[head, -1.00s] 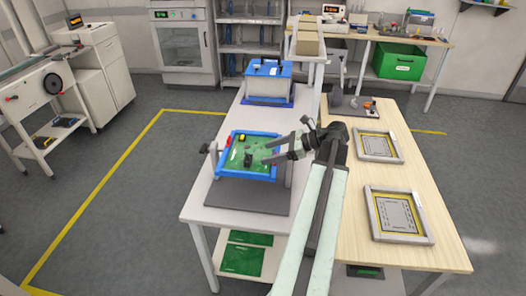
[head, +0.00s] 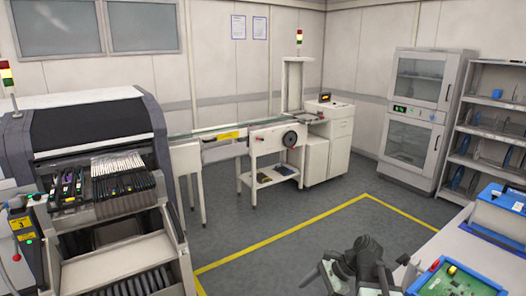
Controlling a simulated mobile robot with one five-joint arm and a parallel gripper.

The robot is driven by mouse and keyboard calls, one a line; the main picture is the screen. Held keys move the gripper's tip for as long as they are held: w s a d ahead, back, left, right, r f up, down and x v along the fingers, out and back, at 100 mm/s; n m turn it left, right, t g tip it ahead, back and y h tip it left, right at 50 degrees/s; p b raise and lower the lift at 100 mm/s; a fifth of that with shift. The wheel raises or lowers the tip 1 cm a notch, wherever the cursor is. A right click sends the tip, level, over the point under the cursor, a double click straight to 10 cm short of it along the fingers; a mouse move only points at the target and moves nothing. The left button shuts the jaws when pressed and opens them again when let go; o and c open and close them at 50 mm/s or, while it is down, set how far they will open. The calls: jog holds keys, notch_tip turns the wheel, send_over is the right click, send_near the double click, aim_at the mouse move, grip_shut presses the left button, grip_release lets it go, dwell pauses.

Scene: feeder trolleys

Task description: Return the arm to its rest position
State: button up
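My arm shows only in part at the bottom edge of the head view, right of the middle. The dark joint and end of the arm with my gripper (head: 362,266) are drawn in low there, left of the white table's near part. The fingers are small and partly cut off or hidden, so I cannot tell whether they are open or shut. I see no object held.
A feeder machine (head: 90,140) stands at left, a conveyor (head: 235,142) behind. Grey floor (head: 270,215) with a yellow line (head: 282,235) is clear between.

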jog(key=s+a+f+n+g+h, duration=0.1)
jog(key=s+a+f+n+h, duration=0.25)
jog(key=a+n, duration=0.35)
jog(key=d+f+n+h, duration=0.1)
jog(key=d+n+h, duration=0.3)
jog(key=d+n, duration=0.3)
jog(key=shift+w+d+f+n, duration=0.25)
jog(key=shift+f+n, duration=0.15)
jog(key=shift+n, duration=0.5)
dwell(0.5)
